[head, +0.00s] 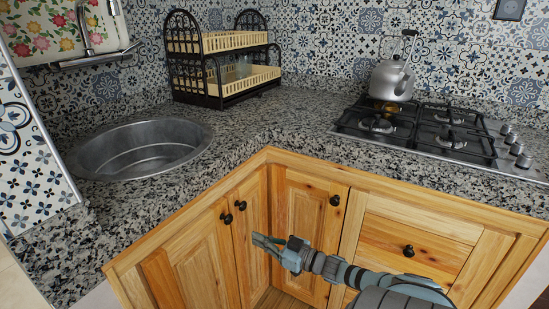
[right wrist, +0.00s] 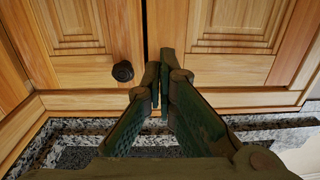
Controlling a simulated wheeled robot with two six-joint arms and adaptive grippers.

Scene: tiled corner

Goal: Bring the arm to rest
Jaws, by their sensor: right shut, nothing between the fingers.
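My right gripper (head: 257,239) is shut and empty. In the head view its arm comes in from the lower right and the fingers point left, in front of the wooden corner cabinets (head: 298,215). In the right wrist view its fingers (right wrist: 157,80) meet at the tips, with cabinet doors (right wrist: 215,60) and a dark round knob (right wrist: 123,71) beyond them. I cannot tell how far the fingertips are from the doors. My left gripper does not show in either view.
A granite counter (head: 225,165) runs above the cabinets. It holds a round metal sink (head: 140,150), a two-tier dish rack (head: 225,65), and a gas hob (head: 430,135) with a kettle (head: 391,80). Dark knobs (head: 335,200) stick out from the cabinet fronts.

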